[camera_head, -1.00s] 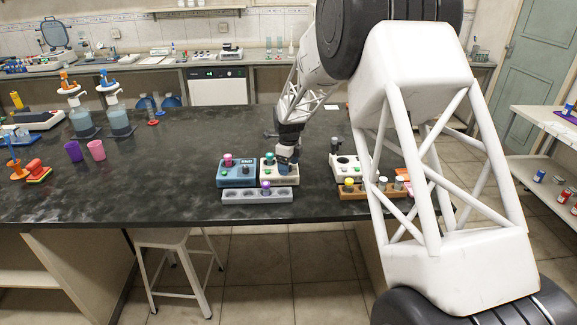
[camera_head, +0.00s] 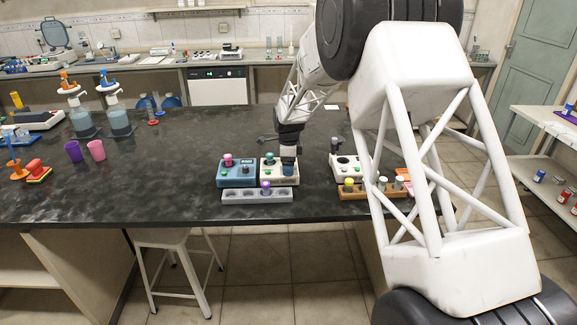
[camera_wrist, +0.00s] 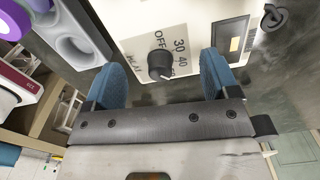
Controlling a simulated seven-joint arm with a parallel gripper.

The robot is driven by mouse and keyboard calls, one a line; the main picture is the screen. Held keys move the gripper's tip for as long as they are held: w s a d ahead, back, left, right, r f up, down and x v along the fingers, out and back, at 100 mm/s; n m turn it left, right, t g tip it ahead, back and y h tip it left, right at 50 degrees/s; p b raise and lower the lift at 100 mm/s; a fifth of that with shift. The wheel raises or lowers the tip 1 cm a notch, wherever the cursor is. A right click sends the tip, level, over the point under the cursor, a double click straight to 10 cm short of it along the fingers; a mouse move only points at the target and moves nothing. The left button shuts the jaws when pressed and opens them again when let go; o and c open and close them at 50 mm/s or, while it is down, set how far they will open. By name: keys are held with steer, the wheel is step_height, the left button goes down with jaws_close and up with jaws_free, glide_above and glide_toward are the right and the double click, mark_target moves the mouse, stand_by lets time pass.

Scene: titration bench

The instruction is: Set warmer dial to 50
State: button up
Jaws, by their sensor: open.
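The white warmer (camera_head: 268,177) stands near the bench's front edge, with a green-capped vial (camera_head: 269,156) in it. In the wrist view, its black dial (camera_wrist: 160,65) sits on a white panel (camera_wrist: 133,45) printed with OFF, 30 and 40. A further mark is partly hidden by the knob; I cannot read the exact setting. My gripper (camera_wrist: 161,84) is open, its blue fingers on either side of the dial with gaps to the knob. In the head view my gripper (camera_head: 288,162) is over the warmer's right part and hides the dial.
A blue device (camera_head: 236,180) with a pink-capped vial stands directly left of the warmer. A grey rack (camera_head: 240,196) with a purple-capped vial lies in front. Another white device (camera_head: 345,174) and a wooden rack (camera_head: 356,194) are to the right.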

steer(key=n, duration=0.6)
steer(key=shift+n, duration=0.3)
steer(key=n, duration=0.6)
stand_by(0.3)
steer(key=c, duration=1.3)
steer(key=shift+o, duration=0.2)
steer(key=shift+m, duration=2.6)
